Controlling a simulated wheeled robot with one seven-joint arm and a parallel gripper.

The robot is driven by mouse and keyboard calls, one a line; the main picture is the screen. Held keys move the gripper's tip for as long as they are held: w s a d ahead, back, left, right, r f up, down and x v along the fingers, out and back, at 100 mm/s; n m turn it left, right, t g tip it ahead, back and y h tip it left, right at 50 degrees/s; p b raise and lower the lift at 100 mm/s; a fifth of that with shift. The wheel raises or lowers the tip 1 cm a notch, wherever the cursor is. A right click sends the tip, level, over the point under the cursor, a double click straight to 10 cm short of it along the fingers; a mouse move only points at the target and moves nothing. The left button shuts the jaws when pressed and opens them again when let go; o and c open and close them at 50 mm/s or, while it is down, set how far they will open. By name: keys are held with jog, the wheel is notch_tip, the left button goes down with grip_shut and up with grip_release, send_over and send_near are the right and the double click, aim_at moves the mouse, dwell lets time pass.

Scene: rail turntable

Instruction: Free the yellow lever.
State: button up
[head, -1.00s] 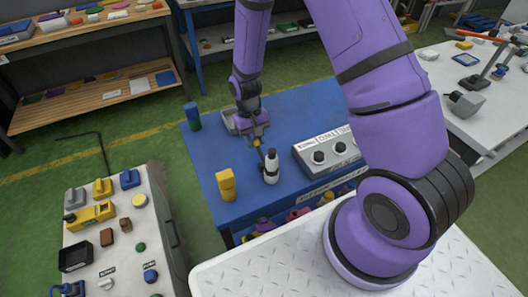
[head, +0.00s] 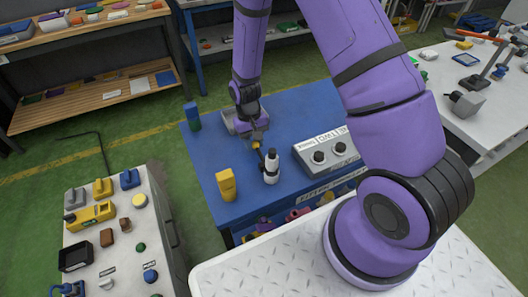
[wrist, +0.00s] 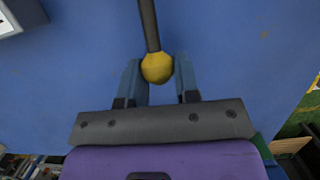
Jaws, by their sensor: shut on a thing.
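The yellow lever shows in the wrist view as a dark rod (wrist: 149,25) ending in a yellow knob (wrist: 158,68). The knob sits between the two blue-grey fingers of my gripper (wrist: 157,62), which is shut on it. In the head view the yellow knob (head: 256,146) is small, just below my gripper (head: 257,141). The lever's rod runs from it toward a white and black upright post (head: 271,170) on the blue table (head: 295,105). The rod's far end is outside the wrist view, and its joint is too small to make out.
A yellow block (head: 226,185) stands at the table's front left. A grey piece (head: 229,121) lies partly behind my gripper.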

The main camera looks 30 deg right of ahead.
jog(key=shift+f, duration=0.8)
jog(key=o, duration=0.7)
jog(key=shift+c, duration=0.2)
jog(key=shift+d, duration=0.1)
jog(key=shift+w+r, duration=0.2)
jog(key=shift+r, duration=0.15)
jog(key=shift+v, duration=3.15)
